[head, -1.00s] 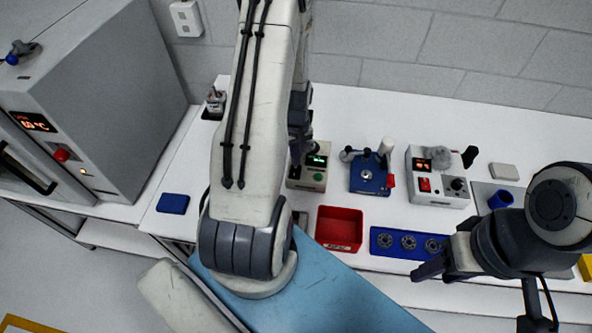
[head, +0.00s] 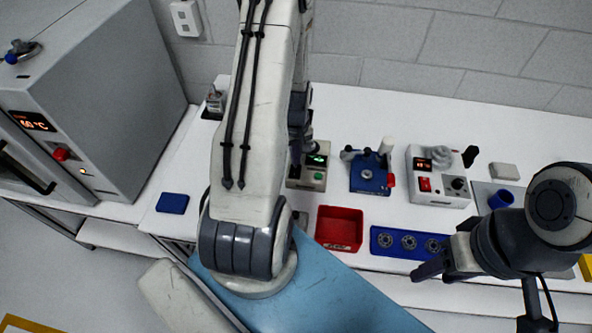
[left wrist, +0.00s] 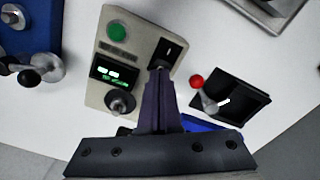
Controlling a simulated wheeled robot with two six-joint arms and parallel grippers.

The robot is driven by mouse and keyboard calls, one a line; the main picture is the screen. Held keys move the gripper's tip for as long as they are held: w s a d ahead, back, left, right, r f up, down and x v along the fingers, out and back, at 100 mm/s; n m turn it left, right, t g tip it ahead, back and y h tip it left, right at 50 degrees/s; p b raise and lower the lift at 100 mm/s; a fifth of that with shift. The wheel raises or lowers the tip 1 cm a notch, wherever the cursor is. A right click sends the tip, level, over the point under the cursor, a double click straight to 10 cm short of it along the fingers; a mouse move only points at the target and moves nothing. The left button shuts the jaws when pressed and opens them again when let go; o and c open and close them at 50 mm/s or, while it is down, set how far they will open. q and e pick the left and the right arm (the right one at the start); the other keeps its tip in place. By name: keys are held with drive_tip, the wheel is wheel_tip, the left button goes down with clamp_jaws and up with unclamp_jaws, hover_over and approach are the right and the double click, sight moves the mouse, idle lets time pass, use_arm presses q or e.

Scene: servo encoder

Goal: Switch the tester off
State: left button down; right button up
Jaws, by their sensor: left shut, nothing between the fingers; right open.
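The tester (head: 307,181) is a beige box on the white bench, with a lit green display and a green button. In the left wrist view the tester (left wrist: 143,39) also shows a black knob and a black rocker switch (left wrist: 169,51) with a small white mark. My left gripper (left wrist: 160,76) is shut and empty, its fingertips close to the rocker's near edge; I cannot tell if they touch. In the head view my left gripper (head: 297,152) is partly hidden by my arm. My right gripper (head: 432,271) is open and empty near the bench's front edge.
A red bin (head: 339,246) and a blue tray with bearings (head: 393,254) lie in front. A blue fixture (head: 369,180) and a white power unit (head: 424,195) stand right of the tester. A grey oven (head: 95,95) stands left. In the left wrist view a dark tray (left wrist: 240,108) lies right of the tester.

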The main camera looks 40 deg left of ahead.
use_arm(q)
drive_tip(key=shift+f+b, duration=0.55)
drive_tip(key=shift+f, duration=0.2)
drive_tip(key=shift+r, duration=0.15)
wheel_tip(320, 180, up, 7)
drive_tip(key=p, duration=0.6)
idle(0.3)
idle(0.5)
